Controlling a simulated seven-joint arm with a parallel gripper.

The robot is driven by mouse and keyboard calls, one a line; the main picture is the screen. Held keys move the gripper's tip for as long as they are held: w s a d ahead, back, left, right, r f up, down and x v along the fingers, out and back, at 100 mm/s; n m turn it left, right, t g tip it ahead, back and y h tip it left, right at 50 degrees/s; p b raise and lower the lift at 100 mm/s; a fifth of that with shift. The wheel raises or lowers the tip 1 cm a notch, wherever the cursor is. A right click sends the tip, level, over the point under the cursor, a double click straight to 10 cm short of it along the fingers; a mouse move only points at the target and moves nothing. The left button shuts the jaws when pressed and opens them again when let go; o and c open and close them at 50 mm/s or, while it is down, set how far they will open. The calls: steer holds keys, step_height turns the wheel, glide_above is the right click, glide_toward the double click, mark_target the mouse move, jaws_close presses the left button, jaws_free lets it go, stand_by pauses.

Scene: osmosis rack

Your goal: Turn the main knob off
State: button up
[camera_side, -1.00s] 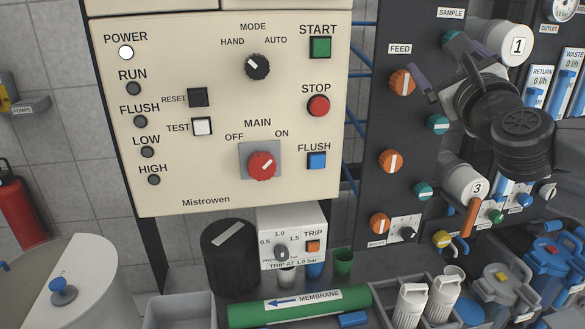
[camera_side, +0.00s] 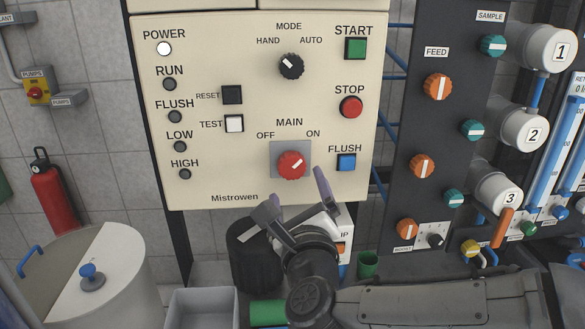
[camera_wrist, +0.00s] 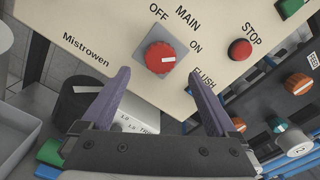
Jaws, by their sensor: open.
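The red main knob (camera_side: 291,165) sits on a grey square plate (camera_side: 277,153) low on the cream Mistrowen panel. Its white mark slants up to the right, toward the ON label. In the wrist view the knob (camera_wrist: 160,58) lies ahead of my gripper, slightly left of the middle of the gap between the fingers. My gripper (camera_side: 297,198) is open and empty, below the knob in the side view, with its purple fingertips pointing up toward the panel. The fingers appear apart from the knob.
The blue flush button (camera_side: 346,162) and red stop button (camera_side: 351,106) are right of the knob. A black cylinder (camera_side: 250,262) and the white trip box (camera_wrist: 142,114) are below the panel. The dark feed panel with orange and teal knobs (camera_side: 422,166) stands to the right.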

mark_target(293, 169)
steer(key=w, duration=0.8)
steer(key=c, duration=1.4)
